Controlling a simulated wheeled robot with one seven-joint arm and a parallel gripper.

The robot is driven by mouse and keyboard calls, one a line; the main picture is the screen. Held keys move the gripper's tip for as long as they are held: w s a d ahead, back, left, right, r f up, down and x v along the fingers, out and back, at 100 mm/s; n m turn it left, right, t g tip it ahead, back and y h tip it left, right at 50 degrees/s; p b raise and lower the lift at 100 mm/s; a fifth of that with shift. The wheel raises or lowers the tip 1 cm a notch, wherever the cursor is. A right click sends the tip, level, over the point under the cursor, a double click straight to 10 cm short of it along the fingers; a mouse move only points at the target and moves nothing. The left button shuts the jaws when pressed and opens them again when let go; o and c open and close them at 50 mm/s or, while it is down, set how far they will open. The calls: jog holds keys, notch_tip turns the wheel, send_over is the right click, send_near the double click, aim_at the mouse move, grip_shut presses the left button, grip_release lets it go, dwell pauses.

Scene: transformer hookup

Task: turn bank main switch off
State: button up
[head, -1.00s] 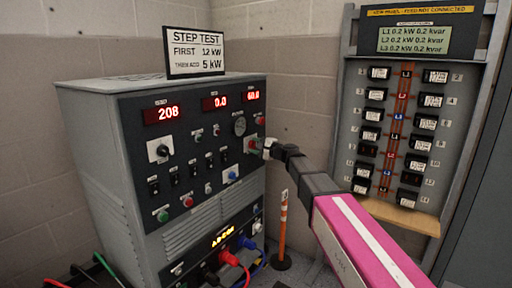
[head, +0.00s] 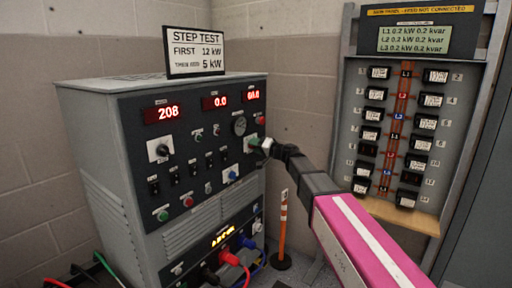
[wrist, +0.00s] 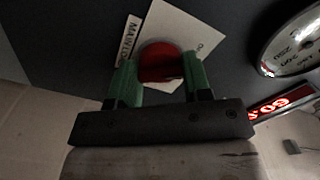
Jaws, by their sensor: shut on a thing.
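The bank main switch is a red round knob (wrist: 160,60) on a pale square plate (wrist: 185,28), beside a label (wrist: 128,40) that starts with "MAIN". My gripper (wrist: 161,78) has its green fingers on either side of the knob, shut on it. The fingers hide part of the knob, and its exact angle is hard to tell. In the head view my gripper (head: 256,144) is at the right side of the grey load bank's dark front panel (head: 205,130), and the pale plate (head: 248,145) shows just behind it.
The bank's displays (head: 168,113) read 208 and 0.0; the third is blurred. A round gauge (wrist: 295,45) is close beside the knob. An orange post (head: 283,225) stands under my arm. A breaker panel (head: 350,110) is at right. Red and blue plugs (head: 228,257) sit low on the bank.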

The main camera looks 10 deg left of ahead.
jog(key=shift+n, duration=0.8)
jog(key=o, duration=0.9)
jog(key=v, duration=1)
jog(key=shift+s+d+f, duration=0.1)
jog(key=shift+s+d, duration=0.1)
jog(key=shift+d, duration=0.15)
